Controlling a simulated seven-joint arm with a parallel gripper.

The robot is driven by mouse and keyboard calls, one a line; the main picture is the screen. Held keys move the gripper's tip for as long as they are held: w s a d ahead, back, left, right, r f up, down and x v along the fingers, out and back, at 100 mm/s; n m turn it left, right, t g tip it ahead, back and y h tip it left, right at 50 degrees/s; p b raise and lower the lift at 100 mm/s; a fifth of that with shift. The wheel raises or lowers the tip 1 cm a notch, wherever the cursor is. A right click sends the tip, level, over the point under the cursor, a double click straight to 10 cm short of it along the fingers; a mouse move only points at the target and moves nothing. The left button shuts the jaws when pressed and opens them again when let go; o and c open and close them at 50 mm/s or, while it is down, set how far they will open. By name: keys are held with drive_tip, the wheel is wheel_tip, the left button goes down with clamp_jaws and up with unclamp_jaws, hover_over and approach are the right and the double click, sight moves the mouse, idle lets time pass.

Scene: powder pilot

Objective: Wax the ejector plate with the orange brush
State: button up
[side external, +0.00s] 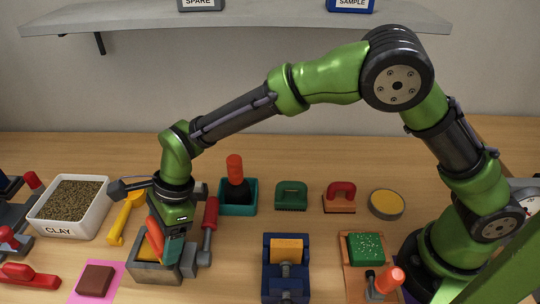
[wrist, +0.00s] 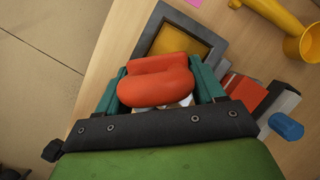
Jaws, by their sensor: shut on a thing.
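My gripper (wrist: 166,90) is shut on the orange brush (wrist: 157,78), whose rounded orange handle sits between the teal fingers in the wrist view. Its bristles are hidden below the handle. In the side view the orange handle (side external: 155,234) shows tilted beside my gripper (side external: 168,240), at a grey box-like fixture (side external: 150,271). A yellow plate (side external: 146,250) lies in this fixture; it may be the ejector plate. In the wrist view the yellow plate (wrist: 182,42) lies inside the grey frame (wrist: 160,18), just beyond the brush. I cannot tell whether the brush touches it.
A yellow tool (side external: 126,216) and the CLAY tub (side external: 70,206) stand to the left. A red-handled tool (side external: 210,222) is close on the right, with a teal holder (side external: 250,209) behind it. A blue vise (side external: 286,290), a green brush (side external: 291,194) and a round tin (side external: 386,204) are farther right.

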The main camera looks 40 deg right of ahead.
sight(136, 244)
drive_tip(key=shift+w+a, duration=2.4)
drive_tip(key=shift+w, duration=0.05)
drive_tip(key=shift+w+d, duration=0.1)
drive_tip(key=shift+d, duration=0.1)
drive_tip(key=shift+s+d, duration=2.4)
drive_tip(key=shift+s, duration=0.05)
drive_tip(key=shift+w+a, duration=2.45)
drive_tip(key=shift+a, duration=0.05)
wheel_tip(136, 244, up, 8)
